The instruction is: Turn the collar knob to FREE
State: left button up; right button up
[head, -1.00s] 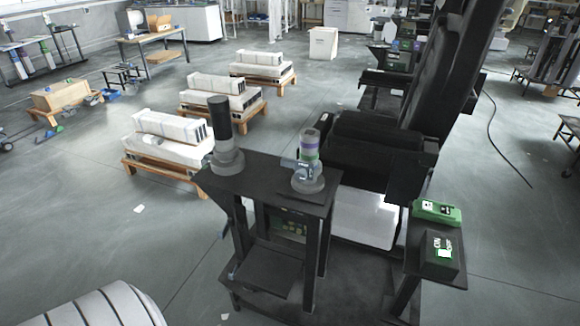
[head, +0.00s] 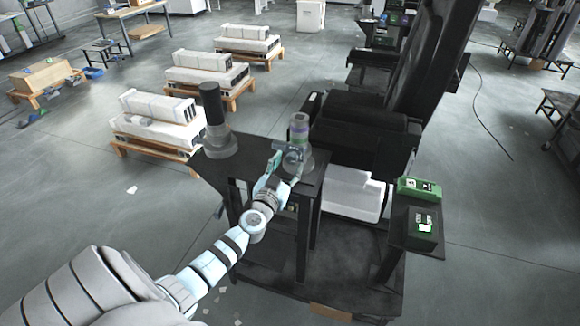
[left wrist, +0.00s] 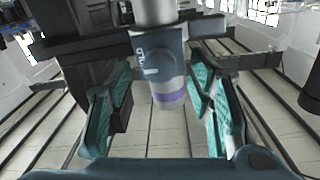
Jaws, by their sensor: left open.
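The short lift column (head: 300,122) with a purple band stands on the right part of the dark stand top. In the left wrist view its grey-blue collar (left wrist: 174,42) carries a round knob (left wrist: 155,66) beside partly readable lettering that ends in "LD". The purple band (left wrist: 168,101) shows below the collar in that view. My left gripper (head: 288,152) is at the collar in the head view and hides part of it. Its teal fingers (left wrist: 162,100) are open, one on each side of the column, with gaps to the knob. My right gripper is not in view.
A taller black column (head: 212,106) on a grey base stands left on the same stand (head: 255,150). A large black machine (head: 358,130) rises close behind and right. A green box (head: 418,187) and a dark box (head: 422,222) lie on a side shelf. Pallets stand behind left.

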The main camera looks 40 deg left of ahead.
pick_arm(q)
jog(key=shift+x, duration=0.95)
grip_shut()
